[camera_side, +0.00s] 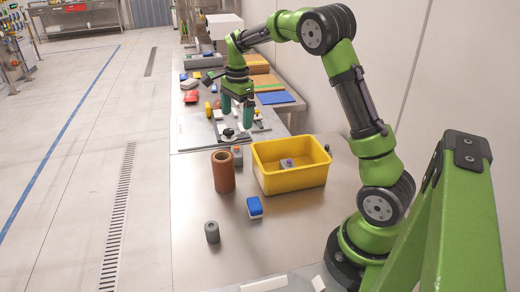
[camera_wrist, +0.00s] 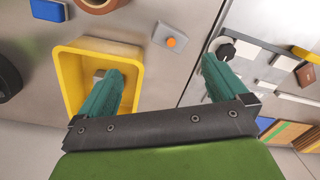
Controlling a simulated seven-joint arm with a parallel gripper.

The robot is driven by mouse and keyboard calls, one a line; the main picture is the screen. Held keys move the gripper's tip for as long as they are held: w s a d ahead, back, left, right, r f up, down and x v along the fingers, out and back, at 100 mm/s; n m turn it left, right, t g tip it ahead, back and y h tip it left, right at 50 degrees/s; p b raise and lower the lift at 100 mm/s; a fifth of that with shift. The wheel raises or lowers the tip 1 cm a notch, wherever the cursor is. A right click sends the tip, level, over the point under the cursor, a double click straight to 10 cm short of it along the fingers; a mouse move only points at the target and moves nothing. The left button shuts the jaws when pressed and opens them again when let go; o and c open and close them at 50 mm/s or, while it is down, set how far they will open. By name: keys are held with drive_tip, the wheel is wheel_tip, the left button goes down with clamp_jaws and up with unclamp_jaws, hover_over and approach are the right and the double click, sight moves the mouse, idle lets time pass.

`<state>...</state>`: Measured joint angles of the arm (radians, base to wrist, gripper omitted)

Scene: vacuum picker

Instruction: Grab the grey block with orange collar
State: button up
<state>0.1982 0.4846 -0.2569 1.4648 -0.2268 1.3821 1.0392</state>
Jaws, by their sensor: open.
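The grey block with orange collar (camera_side: 237,155) stands on the metal table, just behind the brown tube and left of the yellow bin. In the wrist view it is a grey block (camera_wrist: 164,34) with an orange round top (camera_wrist: 171,42), beyond the fingertips at the top middle. My gripper (camera_side: 237,112) has two teal fingers, spread apart and empty. In the side view it hangs above and behind the block, over the fixture area. The wrist view shows the open gap (camera_wrist: 160,70) with bare table between the fingers.
A yellow bin (camera_side: 292,183) holds a small grey block (camera_side: 287,163). A brown tube (camera_side: 223,174), a blue-and-white block (camera_side: 254,207) and a grey cylinder (camera_side: 212,232) stand on the table. Fixture parts and coloured items crowd the back.

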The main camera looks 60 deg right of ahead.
sight(236, 149)
drive_tip(key=f+m, duration=0.2)
drive_tip(key=f, duration=0.1)
drive_tip(key=w+d+f+m, duration=0.1)
drive_tip(key=f+m, duration=0.2)
drive_tip(key=f, duration=0.1)
drive_tip(key=w+d+f+m, duration=0.1)
drive_tip(key=f+m, duration=0.1)
drive_tip(key=f, duration=0.1)
drive_tip(key=shift+w+f+g, duration=0.15)
drive_tip(key=shift+f+g, duration=0.1)
drive_tip(key=shift+g, duration=0.05)
drive_tip(key=shift+a+f, duration=0.15)
drive_tip(key=shift+f, duration=2.5)
drive_tip(key=c, duration=1)
